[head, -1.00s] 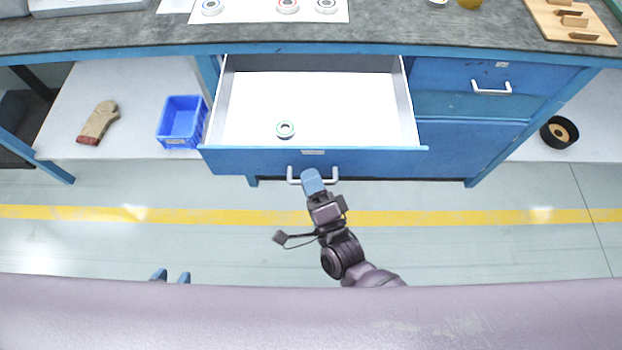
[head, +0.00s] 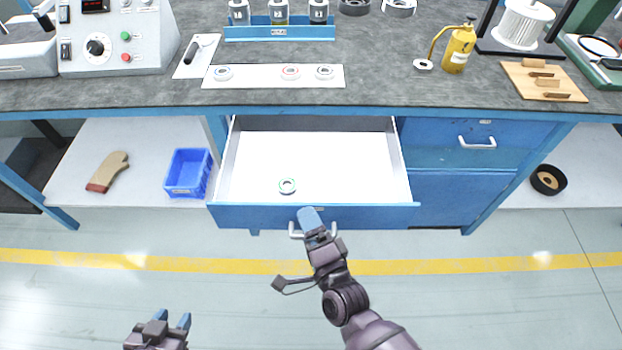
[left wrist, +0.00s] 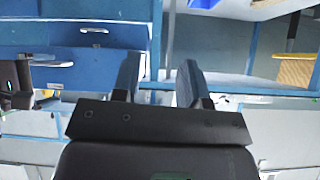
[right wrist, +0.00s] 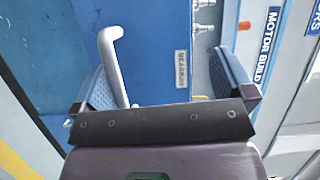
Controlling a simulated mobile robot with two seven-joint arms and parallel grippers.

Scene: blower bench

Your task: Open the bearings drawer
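The bearings drawer (head: 225,215) is pulled well out of the blue bench. My right gripper (head: 310,219) is at the handle. Its fingers are apart in the right wrist view (right wrist: 168,80), with the handle between them, nearer the left finger; contact is unclear. My left gripper (head: 172,321) is open and empty, low and away from the bench.
A closed drawer with its own handle (head: 477,143) is to the right. The benchtop holds a white mat (head: 255,82) with bearings. The floor in front is clear.

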